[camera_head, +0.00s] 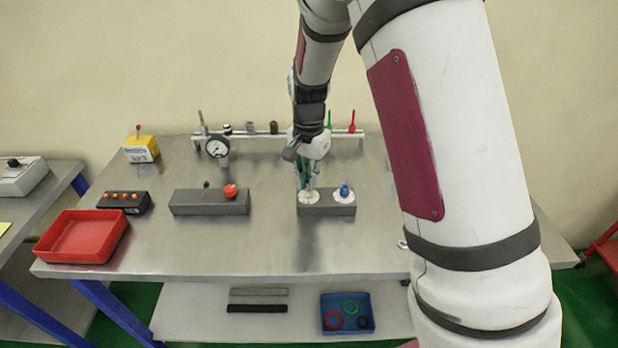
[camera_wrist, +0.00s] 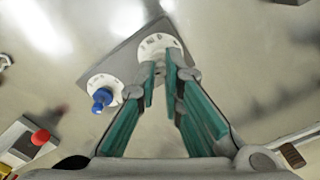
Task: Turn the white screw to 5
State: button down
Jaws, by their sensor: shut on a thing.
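A grey block (camera_head: 328,210) on the metal table carries two round white dials. My gripper (camera_head: 307,184) points down at the left dial (camera_head: 307,198) in the head view. In the wrist view, my gripper (camera_wrist: 164,66) has its teal-padded fingers over the same dial (camera_wrist: 155,43), shut on the white screw at its centre. The screw is mostly hidden by the fingertips. Dark marks show around the dial, but they are too small to read. The other dial bears a blue screw (camera_head: 345,189), which also shows in the wrist view (camera_wrist: 102,97), apart from my fingers.
Left of the block stands a grey block with a red knob (camera_head: 230,191). Further left are a black box with orange buttons (camera_head: 124,201) and a red tray (camera_head: 84,238). A rail with a gauge (camera_head: 217,148) runs behind. The table's front is clear.

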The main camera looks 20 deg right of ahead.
jog(key=shift+a, duration=0.1)
jog(key=c, duration=1.7)
grip_release()
notch_tip(320, 180, up, 12)
jog(key=shift+r, duration=0.1)
